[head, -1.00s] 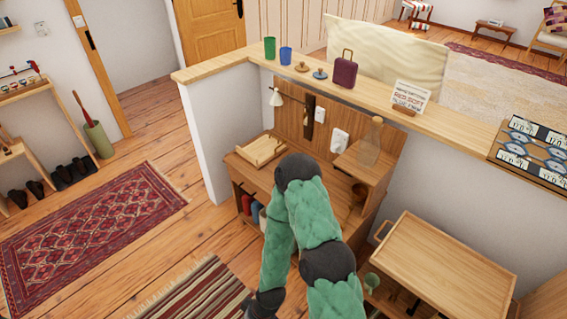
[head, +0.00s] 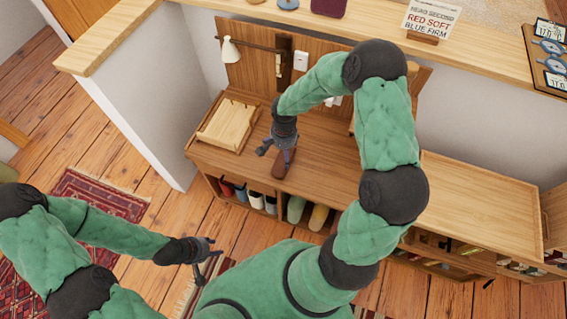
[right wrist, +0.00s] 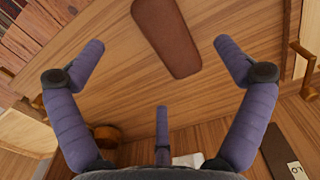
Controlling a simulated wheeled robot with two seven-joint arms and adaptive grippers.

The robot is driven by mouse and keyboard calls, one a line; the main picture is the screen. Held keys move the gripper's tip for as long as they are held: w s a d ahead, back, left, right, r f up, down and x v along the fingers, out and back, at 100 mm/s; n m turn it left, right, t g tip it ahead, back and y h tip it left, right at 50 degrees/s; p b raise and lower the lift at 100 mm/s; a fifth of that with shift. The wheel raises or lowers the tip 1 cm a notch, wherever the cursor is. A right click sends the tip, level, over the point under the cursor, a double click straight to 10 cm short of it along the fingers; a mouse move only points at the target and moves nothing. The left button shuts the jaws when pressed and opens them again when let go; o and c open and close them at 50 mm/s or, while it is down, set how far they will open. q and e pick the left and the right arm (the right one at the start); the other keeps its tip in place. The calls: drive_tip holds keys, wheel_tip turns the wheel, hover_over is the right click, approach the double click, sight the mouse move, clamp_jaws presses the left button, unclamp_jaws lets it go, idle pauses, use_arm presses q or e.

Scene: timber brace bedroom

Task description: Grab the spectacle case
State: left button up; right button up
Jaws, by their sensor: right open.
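A reddish-brown spectacle case (head: 280,168) lies on the wooden desk top, near its front edge. In the right wrist view the case (right wrist: 168,38) is an elongated, round-ended shape lying between and beyond my fingertips. My right gripper (head: 277,151) is open and empty above the desk, just beside and over the case, partly covering it in the head view. In the right wrist view its fingers (right wrist: 161,47) are spread wide, apart from the case. My left gripper (head: 208,259) is open and empty at the lower left, over the floor, away from the desk.
A wooden tray (head: 228,125) sits on the desk left of the case, with a lamp (head: 230,50) behind. A raised ledge (head: 250,12) carries a sign (head: 430,20). Bottles and rolled items stand on the shelf below. A wooden cabinet (head: 480,210) stands at right.

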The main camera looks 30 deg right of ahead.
sight(283, 161)
drive_tip(key=shift+w+d+r, duration=0.1)
drive_tip(key=shift+w+d, duration=0.3)
drive_tip(key=shift+d, duration=0.1)
drive_tip(key=shift+d+f, duration=0.1)
drive_tip(key=shift+f, duration=0.1)
wheel_tip(283, 161, down, 5)
drive_tip(key=shift+b, duration=0.95)
drive_tip(key=f+b, duration=0.2)
drive_tip(key=f, duration=0.3)
drive_tip(key=shift+d, duration=0.2)
use_arm(q)
drive_tip(key=f, duration=0.3)
drive_tip(key=shift+w+f, duration=0.3)
drive_tip(key=shift+f, duration=0.1)
use_arm(e)
drive_tip(key=c, duration=1.1)
